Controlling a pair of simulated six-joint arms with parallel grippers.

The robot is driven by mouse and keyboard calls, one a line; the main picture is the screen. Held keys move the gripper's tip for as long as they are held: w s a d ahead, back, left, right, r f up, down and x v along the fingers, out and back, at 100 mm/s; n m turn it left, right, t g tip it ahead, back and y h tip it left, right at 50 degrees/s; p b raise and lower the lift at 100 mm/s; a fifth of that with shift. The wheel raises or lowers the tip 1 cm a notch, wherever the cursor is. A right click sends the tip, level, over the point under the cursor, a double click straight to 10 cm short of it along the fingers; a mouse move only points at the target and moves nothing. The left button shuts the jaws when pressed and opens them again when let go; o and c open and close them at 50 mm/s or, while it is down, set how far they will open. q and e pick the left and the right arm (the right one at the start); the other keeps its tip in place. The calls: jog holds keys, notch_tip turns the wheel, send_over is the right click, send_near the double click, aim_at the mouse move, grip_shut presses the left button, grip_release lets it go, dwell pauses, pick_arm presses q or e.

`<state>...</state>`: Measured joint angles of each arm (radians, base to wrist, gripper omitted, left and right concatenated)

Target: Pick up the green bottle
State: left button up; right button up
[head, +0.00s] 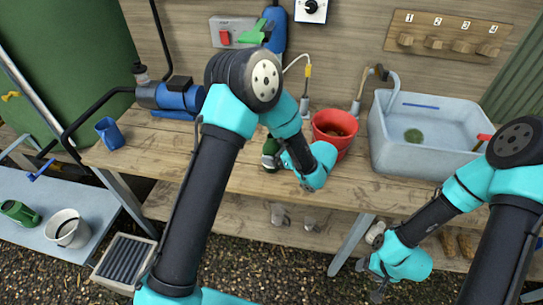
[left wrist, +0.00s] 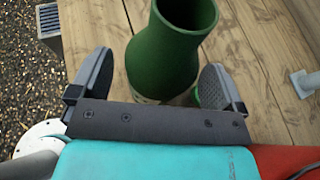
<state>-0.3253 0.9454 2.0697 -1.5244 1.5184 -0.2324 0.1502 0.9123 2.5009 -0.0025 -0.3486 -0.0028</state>
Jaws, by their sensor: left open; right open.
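The green bottle (head: 270,153) stands on the wooden workbench, partly hidden by my left arm in the head view. In the left wrist view the bottle (left wrist: 168,50) shows large, with its open round mouth at the top. My left gripper (head: 281,161) is beside the bottle, its jaws open. In the left wrist view its two fingers (left wrist: 156,78) stand on either side of the bottle with gaps, not closed on it.
A red pot (head: 335,129) stands just right of my left wrist. A grey sink (head: 385,150) takes up the bench's right. A blue pump (head: 172,97) and a blue cup (head: 109,133) are at the left. A lower shelf (head: 225,211) runs under the bench (head: 215,172).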

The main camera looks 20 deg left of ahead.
aim_at(272, 144)
pick_arm(q)
jog(key=shift+x, duration=0.9)
jog(key=c, duration=1.2)
jog(key=shift+r, duration=0.3)
jog(key=shift+r, duration=1.55)
jog(key=s+d+r, duration=0.1)
jog(key=s+d, duration=0.3)
jog(key=s, duration=1.1)
jog(key=shift+d, duration=0.2)
jog(key=shift+s+r, duration=0.15)
jog(key=shift+r, duration=0.05)
